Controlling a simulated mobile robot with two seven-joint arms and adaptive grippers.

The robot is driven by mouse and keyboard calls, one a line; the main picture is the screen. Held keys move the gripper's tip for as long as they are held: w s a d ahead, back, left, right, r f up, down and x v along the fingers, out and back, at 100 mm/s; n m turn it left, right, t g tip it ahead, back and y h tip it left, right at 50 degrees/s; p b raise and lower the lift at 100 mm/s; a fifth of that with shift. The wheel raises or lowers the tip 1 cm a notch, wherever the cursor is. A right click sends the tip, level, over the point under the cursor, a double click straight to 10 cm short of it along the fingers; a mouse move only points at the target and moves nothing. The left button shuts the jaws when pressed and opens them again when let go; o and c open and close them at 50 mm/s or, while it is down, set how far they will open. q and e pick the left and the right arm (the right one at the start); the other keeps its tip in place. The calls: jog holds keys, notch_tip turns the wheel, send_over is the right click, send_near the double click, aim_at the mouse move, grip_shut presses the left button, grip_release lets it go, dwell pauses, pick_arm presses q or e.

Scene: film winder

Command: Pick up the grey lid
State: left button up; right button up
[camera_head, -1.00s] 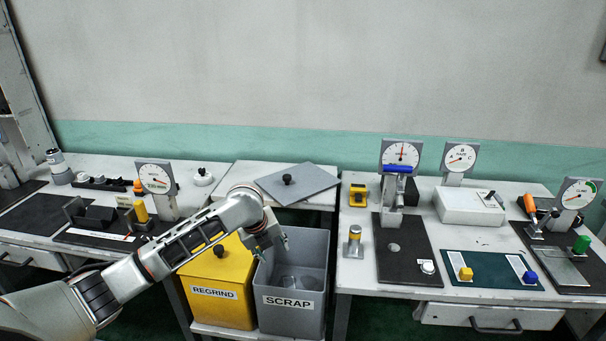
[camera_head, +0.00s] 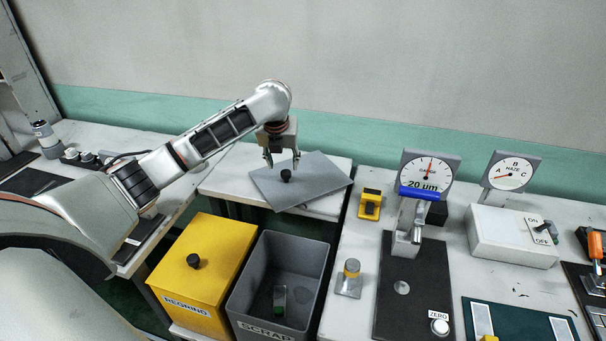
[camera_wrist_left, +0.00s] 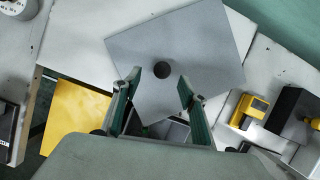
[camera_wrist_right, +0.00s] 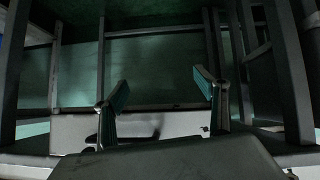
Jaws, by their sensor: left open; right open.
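The grey lid (camera_head: 318,180) is a flat square plate with a small black knob (camera_head: 286,175). It lies on the white table behind the two bins, its front part reaching past the table edge. My left gripper (camera_head: 283,160) is open, pointing down above the lid close to the knob. In the left wrist view the lid (camera_wrist_left: 205,55) fills the upper middle, and the knob (camera_wrist_left: 161,70) shows a little beyond and between the fingertips (camera_wrist_left: 172,80). My right gripper (camera_wrist_right: 159,82) is open and empty, facing a dark space with table legs below the tabletop.
The open grey SCRAP bin (camera_head: 318,258) holds a dark green-ended item. Beside it stands the yellow REGRIND bin (camera_head: 215,255), with a knobbed lid. A yellow device (camera_head: 370,204) and a gauge (camera_head: 428,174) stand on the right table.

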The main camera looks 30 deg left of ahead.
aim_at(286, 173)
pick_arm(q)
jog(key=shift+x, duration=0.9)
jog(key=shift+d+x, duration=0.15)
jog(key=shift+x, duration=1.05)
jog(key=shift+d+x, duration=0.1)
jog(key=shift+x, duration=1.05)
grip_shut()
